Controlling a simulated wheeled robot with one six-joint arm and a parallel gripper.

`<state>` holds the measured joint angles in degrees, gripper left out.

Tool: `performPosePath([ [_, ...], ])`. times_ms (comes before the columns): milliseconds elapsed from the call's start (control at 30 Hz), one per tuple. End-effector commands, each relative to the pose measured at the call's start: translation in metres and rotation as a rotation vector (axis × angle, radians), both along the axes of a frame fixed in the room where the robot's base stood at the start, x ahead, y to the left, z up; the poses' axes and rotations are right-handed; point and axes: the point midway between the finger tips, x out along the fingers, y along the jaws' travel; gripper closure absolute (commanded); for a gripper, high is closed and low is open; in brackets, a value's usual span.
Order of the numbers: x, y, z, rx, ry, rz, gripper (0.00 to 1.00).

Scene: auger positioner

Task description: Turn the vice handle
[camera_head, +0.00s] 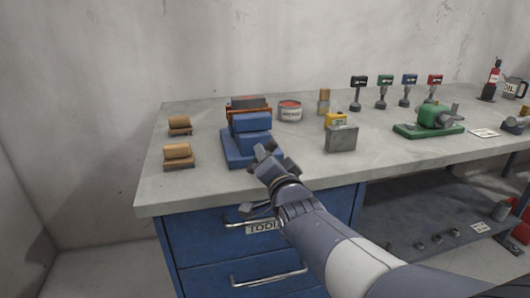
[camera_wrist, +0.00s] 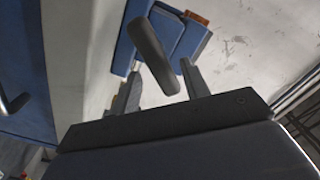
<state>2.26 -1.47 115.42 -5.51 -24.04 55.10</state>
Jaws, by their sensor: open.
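The blue vice (camera_head: 238,150) stands at the front edge of the workbench, and part of it also shows at the top of the wrist view (camera_wrist: 190,40). Its handle, a dark grey bar (camera_wrist: 153,55), slants down in the wrist view toward the gap between my fingers. My gripper (camera_head: 268,155) is at the front right of the vice and covers part of it in the head view. In the wrist view my two fingers (camera_wrist: 162,84) are apart, with the lower end of the bar between them in the picture. I cannot tell whether they touch it.
The workbench (camera_head: 200,195) has blue drawers (camera_head: 215,245) with metal pulls below. Wooden blocks (camera_head: 178,152) lie left of the vice. A paint can (camera_head: 290,112), a grey metal box (camera_head: 341,138) and a green machine (camera_head: 432,118) stand to the right.

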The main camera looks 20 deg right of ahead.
Motion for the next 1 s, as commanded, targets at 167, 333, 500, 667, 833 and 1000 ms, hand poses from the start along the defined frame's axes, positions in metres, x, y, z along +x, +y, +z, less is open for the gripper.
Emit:
performPosePath([
  [167, -0.031, 0.0, 0.002, 0.002, -0.002, -0.001, 0.56],
  [333, -0.052, 0.0, 0.001, 0.001, -0.002, -0.001, 0.56],
  [500, -0.063, 0.0, 0.0, 0.001, 0.0, -0.001, 0.56],
  [667, -0.066, 0.0, -0.001, 0.002, 0.002, -0.001, 0.56],
  [833, -0.066, 0.0, -0.001, 0.002, 0.002, -0.001, 0.56],
  [1000, -0.062, 0.005, 0.005, -0.012, 0.024, 0.012, 0.69],
])
